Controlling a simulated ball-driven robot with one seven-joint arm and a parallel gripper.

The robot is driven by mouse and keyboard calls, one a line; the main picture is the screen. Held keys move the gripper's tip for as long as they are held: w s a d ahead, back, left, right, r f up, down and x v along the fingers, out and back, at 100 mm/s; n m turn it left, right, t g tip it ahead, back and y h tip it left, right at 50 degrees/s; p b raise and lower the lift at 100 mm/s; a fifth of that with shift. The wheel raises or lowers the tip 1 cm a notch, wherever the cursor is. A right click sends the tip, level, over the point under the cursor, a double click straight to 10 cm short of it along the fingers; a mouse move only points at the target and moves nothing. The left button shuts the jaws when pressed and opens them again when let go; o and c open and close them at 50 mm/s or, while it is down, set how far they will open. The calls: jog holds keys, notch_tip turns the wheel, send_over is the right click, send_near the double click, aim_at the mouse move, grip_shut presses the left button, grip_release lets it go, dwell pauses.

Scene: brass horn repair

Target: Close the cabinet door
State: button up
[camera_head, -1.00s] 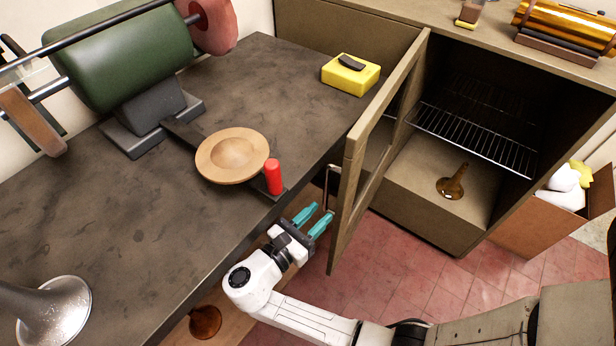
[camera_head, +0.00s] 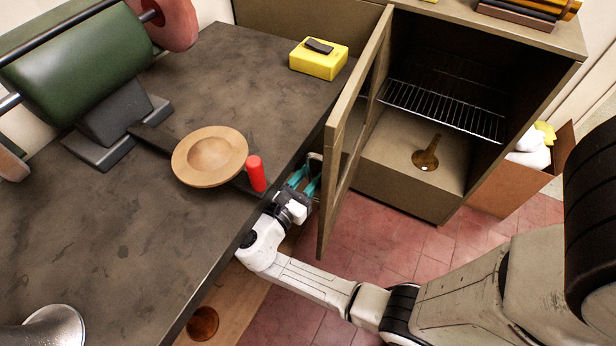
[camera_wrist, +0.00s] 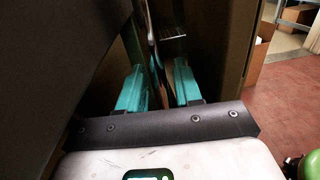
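The wooden-framed cabinet door (camera_head: 350,145) stands open, swung out from the left side of the cabinet (camera_head: 405,185), whose dark inside shows. My gripper (camera_head: 303,181) is low at the left, outer side of the door, between it and the workbench edge. Its two teal fingers are apart. In the wrist view the open fingers of my gripper (camera_wrist: 159,88) have a thin upright bar (camera_wrist: 154,50) between them, which looks like the door handle. The fingers do not seem to press on it. The bar's lower part is hidden.
The dark workbench (camera_head: 120,235) edge runs close on the left of my arm. On it are a wooden dish (camera_head: 210,157), a red cylinder (camera_head: 257,174) and a yellow box (camera_head: 318,60). A wire rack (camera_head: 440,108) and brass piece (camera_head: 427,156) are inside the cabinet. Red floor is clear in front.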

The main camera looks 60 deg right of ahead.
grip_shut()
dwell(0.6)
